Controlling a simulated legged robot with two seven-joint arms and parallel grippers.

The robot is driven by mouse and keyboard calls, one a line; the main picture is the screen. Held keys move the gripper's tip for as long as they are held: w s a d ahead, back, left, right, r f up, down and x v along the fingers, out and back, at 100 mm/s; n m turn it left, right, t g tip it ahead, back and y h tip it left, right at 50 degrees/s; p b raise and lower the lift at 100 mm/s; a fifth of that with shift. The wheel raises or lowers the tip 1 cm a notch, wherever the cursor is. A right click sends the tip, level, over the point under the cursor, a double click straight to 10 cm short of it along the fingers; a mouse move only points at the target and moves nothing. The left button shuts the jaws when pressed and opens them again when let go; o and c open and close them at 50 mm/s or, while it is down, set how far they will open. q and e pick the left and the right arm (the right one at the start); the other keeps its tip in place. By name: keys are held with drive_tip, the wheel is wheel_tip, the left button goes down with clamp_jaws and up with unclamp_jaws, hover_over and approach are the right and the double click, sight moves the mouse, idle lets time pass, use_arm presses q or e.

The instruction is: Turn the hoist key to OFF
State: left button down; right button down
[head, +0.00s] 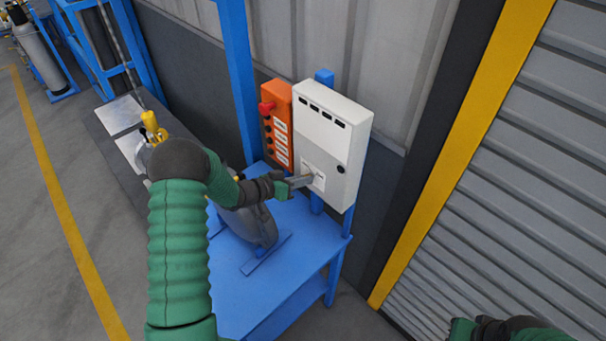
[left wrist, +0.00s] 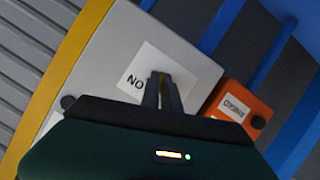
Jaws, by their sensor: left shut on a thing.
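The white control box (head: 333,135) is mounted on a blue post, with a small white label plate (head: 314,175) low on its front. In the left wrist view, the label plate (left wrist: 140,68) reads "ON" to the left of my fingers, upside down. My left gripper (head: 311,178) reaches the plate from the left. In the left wrist view, the left gripper (left wrist: 163,92) has its fingers close together at the plate, shut on the hoist key, which they almost wholly hide. I cannot read the key's angle. Part of my right gripper (head: 475,328) shows at the bottom right; its fingers are unclear.
An orange button box (head: 277,125) with a red button (head: 266,108) hangs just left of the control box. A blue bench (head: 290,245) carrying a grey flanged shell (head: 250,226) stands below. A roller shutter (head: 530,180) is at the right. Open floor lies left.

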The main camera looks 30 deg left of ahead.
use_arm(q)
drive_tip(key=shift+w+a+r+n+h+p, duration=0.1)
drive_tip(key=shift+n+h+p, duration=0.2)
drive_tip(key=shift+n, duration=0.25)
drive_tip(key=shift+w+a+r+n+h+p, duration=0.1)
drive_tip(key=shift+n+h+p, duration=0.05)
drive_tip(key=shift+n+h, duration=0.35)
use_arm(e)
drive_tip(key=shift+r, duration=0.65)
